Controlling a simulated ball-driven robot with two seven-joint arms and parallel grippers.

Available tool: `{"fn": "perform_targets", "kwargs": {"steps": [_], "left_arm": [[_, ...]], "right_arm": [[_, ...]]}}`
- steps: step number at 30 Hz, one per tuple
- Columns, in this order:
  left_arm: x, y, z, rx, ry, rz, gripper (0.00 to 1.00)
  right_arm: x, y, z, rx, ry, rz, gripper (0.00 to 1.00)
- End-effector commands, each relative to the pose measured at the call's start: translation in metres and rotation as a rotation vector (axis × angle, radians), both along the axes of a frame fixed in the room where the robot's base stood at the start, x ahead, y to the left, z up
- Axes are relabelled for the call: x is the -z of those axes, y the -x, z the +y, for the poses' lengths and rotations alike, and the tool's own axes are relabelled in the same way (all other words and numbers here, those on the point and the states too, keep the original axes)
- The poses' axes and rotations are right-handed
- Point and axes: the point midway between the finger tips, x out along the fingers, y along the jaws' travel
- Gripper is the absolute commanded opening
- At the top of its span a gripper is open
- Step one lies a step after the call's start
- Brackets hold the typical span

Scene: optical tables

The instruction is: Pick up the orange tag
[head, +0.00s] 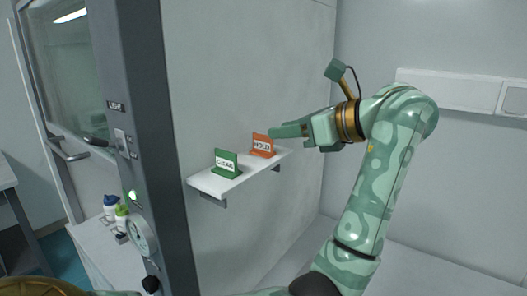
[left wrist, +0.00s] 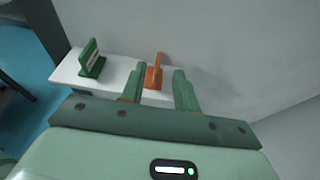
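The orange tag (head: 263,145), marked HOLD, stands upright at the right end of a small white wall shelf (head: 203,183). A green tag (head: 226,162), marked CLEAR, stands to its left. My left gripper (head: 273,133) is at the right side of the orange tag, fingers pointing left towards it. In the left wrist view, its two fingers (left wrist: 159,69) are apart and empty. The orange tag (left wrist: 154,73) shows in the gap between them, nearer the left finger; I cannot tell whether they touch. The green tag (left wrist: 91,60) is outside the fingers, to the left. My right gripper is not in view.
The grey wall is directly behind the shelf (left wrist: 67,73). Bottles (head: 121,215) stand on a white surface at lower left. Space right of the shelf looks clear.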

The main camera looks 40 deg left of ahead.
Motion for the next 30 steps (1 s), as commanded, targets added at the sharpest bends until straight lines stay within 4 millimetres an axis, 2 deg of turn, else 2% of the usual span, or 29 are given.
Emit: {"fn": "perform_targets", "kwargs": {"steps": [7,15,23,26,27,30], "left_arm": [[0.008,0.003,0.021,-0.002,-0.002,0.001,0.31],[0.024,0.007,0.057,-0.001,-0.002,0.001,0.31],[0.025,0.007,0.060,0.002,0.000,0.000,0.31],[0.025,0.007,0.060,0.002,0.000,0.000,0.03],[0.025,0.007,0.060,0.002,0.000,0.000,0.00],[0.025,0.007,0.060,0.002,0.000,0.002,0.00]], "right_arm": [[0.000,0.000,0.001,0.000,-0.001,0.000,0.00],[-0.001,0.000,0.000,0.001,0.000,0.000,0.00],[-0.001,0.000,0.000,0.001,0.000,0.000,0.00],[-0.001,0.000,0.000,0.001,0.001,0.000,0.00],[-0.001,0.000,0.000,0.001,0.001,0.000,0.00],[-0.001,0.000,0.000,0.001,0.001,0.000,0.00]]}}
